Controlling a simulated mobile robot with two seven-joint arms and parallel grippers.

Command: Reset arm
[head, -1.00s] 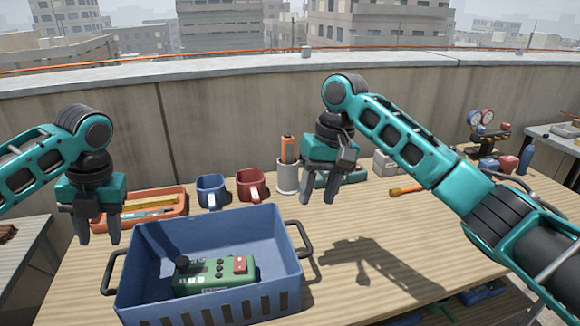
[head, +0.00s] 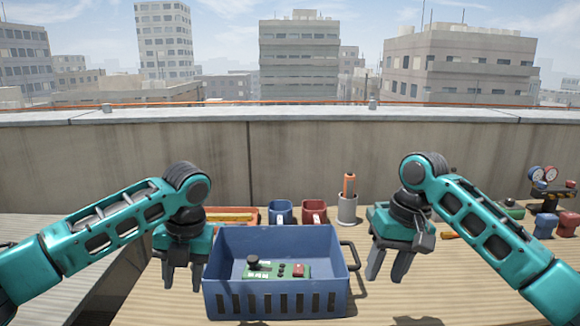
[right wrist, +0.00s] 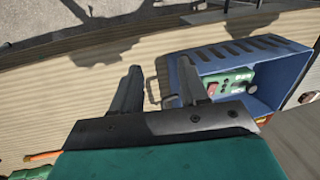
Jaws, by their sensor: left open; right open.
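My left gripper (head: 183,274) is open and empty, fingers pointing down, at the left side of the blue crate (head: 275,303). My right gripper (head: 388,264) is open and empty, pointing down, to the right of the crate and apart from its right handle. In the right wrist view its two fingers (right wrist: 160,90) are spread with nothing between them, and the crate (right wrist: 285,60) lies beyond the right finger. A green control box (head: 281,270) with a black knob and a red part lies inside the crate.
A gauge set (head: 543,185) stands far right. Bare wooden tabletop lies in front of my right gripper.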

